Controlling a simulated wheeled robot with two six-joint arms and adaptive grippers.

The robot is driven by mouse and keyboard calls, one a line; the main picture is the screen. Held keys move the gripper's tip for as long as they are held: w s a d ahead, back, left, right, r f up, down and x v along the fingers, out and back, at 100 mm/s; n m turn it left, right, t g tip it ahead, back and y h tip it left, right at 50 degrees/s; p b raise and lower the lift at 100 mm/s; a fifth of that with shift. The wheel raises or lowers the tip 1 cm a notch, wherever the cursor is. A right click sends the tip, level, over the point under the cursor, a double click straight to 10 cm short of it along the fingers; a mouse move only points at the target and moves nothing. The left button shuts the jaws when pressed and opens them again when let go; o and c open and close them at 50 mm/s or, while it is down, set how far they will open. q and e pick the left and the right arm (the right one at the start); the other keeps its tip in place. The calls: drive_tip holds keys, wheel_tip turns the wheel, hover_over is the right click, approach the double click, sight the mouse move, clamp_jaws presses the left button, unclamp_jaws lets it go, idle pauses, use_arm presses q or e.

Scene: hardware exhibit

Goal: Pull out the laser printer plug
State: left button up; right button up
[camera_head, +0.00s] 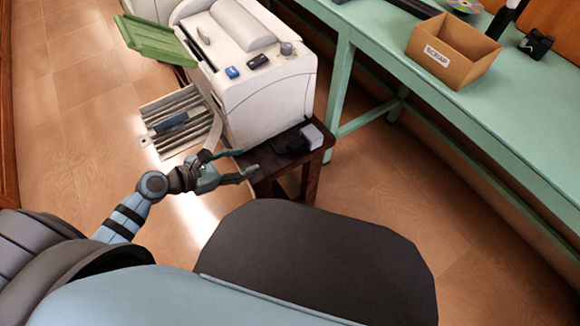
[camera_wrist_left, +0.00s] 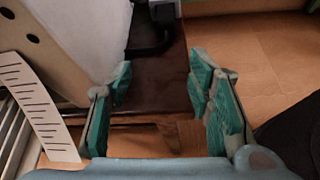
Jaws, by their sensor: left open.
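The white laser printer (camera_head: 265,100) stands on a small dark wooden table (camera_head: 262,165). A dark plug with a cord (camera_head: 288,146) lies by a light grey block (camera_head: 312,136) on the table's near right part. In the left wrist view, the dark cord (camera_wrist_left: 150,48) shows at the top, partly cut off by the frame edge. I cannot tell whether the plug is seated in the block. My left gripper (camera_head: 248,161) is open and empty at the table's left front edge, short of the plug. Its teal fingers (camera_wrist_left: 160,68) stand apart below the cord. My right gripper is out of view.
A green bench (camera_head: 400,65) with an open cardboard box (camera_head: 440,70) runs along the right. A printed paper strip (camera_wrist_left: 40,110) hangs beside the printer. A slatted grey piece (camera_head: 172,122) lies left of the printer. Floor in front is clear.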

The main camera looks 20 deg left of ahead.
use_arm(q)
drive_tip(key=shift+w+d+r+n+h, duration=0.15)
drive_tip(key=shift+w+d+n+h, duration=0.15)
drive_tip(key=shift+w+d, duration=0.3)
drive_tip(key=shift+w+d+r+n+h, duration=0.15)
drive_tip(key=shift+w+d+n+h, duration=0.15)
drive_tip(key=shift+w+d, duration=0.25)
drive_tip(key=b, duration=0.3)
approach(293, 145)
drive_tip(key=x, duration=0.2)
drive_tip(key=shift+w+d+f, duration=0.2)
drive_tip(key=shift+w+f, duration=0.05)
drive_tip(key=shift+w, duration=0.05)
drive_tip(key=b+x, duration=0.2)
drive_tip(key=x, duration=0.3)
drive_tip(key=shift+w+d+f, duration=0.1)
drive_tip(key=shift+w+f, duration=0.05)
drive_tip(key=shift+w+d+f, duration=0.1)
drive_tip(key=shift+w+d, duration=0.25)
drive_tip(key=shift+w, duration=0.05)
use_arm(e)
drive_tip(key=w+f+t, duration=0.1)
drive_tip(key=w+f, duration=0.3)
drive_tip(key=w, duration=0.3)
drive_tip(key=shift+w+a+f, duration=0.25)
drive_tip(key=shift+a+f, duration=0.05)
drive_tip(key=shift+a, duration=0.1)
use_arm(q)
drive_tip(key=shift+c, duration=0.2)
clamp_jaws()
